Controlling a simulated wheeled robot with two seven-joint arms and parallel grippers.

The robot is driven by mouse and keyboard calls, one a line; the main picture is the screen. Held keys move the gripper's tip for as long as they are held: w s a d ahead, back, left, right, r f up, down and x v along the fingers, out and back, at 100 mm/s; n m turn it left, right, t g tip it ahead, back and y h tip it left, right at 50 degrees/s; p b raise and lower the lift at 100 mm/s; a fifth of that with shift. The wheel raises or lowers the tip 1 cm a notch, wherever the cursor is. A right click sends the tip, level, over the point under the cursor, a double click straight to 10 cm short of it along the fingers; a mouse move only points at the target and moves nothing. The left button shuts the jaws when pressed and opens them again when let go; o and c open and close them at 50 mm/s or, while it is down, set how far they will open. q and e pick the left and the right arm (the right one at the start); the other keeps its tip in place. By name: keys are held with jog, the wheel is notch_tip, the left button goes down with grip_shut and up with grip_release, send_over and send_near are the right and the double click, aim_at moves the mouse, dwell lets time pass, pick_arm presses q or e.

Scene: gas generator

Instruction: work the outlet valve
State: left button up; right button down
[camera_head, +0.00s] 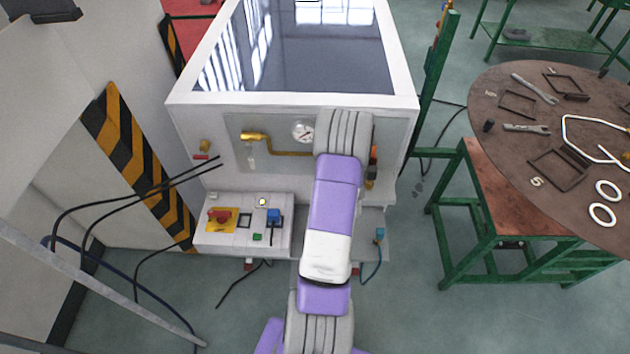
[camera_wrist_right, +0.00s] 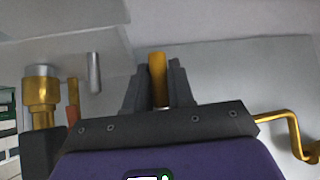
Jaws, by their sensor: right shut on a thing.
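My right gripper (camera_wrist_right: 157,88) is in the right wrist view, with its two dark fingers on either side of a brass-coloured part (camera_wrist_right: 157,72). It is shut on this part, and the fingers hide the part's lower end in the picture. I cannot tell for sure that it is the outlet valve's handle. In the head view my right arm covers the gripper and the held part. It reaches up to the machine's front panel (camera_head: 225,128), where a brass valve (camera_head: 254,136) shows to the left. My left gripper is in neither view.
A round gauge (camera_head: 303,131) sits just left of my arm. A bent brass pipe (camera_wrist_right: 296,135) and a brass fitting (camera_wrist_right: 40,100) flank the gripper. A control box (camera_head: 243,223) stands low left. A round table (camera_head: 500,100) with tools is at right.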

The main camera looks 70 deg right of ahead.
jog(key=shift+s+d, duration=0.15)
jog(key=shift+s, duration=0.05)
dwell(0.3)
jog(key=c, duration=1.1)
grip_release()
jog(key=v, duration=0.7)
jog(key=shift+a+r+p, duration=0.25)
jog(key=shift+p, duration=0.1)
